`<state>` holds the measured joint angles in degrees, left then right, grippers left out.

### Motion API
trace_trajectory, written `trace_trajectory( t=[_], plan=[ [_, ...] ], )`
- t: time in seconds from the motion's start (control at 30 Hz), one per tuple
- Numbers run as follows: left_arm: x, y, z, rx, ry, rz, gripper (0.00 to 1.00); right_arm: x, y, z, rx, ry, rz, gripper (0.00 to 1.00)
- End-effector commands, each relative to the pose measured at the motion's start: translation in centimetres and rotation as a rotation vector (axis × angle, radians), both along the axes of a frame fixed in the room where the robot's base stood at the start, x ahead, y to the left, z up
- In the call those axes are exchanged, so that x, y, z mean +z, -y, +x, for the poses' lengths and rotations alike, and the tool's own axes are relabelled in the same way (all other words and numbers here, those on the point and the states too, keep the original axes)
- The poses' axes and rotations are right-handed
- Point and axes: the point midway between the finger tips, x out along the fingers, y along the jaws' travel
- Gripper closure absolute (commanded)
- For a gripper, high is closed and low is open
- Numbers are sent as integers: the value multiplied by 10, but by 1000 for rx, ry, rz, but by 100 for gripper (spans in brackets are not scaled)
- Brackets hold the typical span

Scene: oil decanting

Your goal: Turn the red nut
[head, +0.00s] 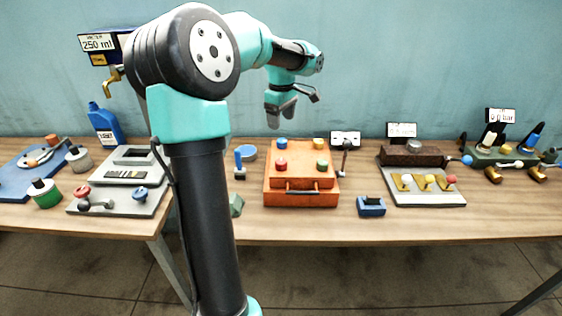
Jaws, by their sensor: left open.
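The red nut (281,163) looks to be the red round piece at the front left on top of an orange box (301,199). My left gripper (280,113) is open and empty, in the air above and behind the box, fingers pointing down. It touches nothing. My right gripper is not in view.
Left of my arm stand a grey device with a red knob (82,190), a blue jug (106,125) and a tap. A blue-handled tool (239,165) and a dark lever (345,158) flank the box. A valve panel (424,188) stands to the right.

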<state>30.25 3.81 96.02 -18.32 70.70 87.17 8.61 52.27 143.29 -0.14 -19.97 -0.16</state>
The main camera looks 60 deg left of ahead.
Motion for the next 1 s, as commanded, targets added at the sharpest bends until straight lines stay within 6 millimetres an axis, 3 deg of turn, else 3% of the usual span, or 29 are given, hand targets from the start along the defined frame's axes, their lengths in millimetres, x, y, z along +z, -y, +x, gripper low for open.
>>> trace_trajectory(
  t=[0.8,1.0],
  plan=[
    [-134,0,-1,0,-2,-2,31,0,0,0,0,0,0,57],
    [-157,0,0,-2,-2,-1,31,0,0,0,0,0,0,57]
  ],
)
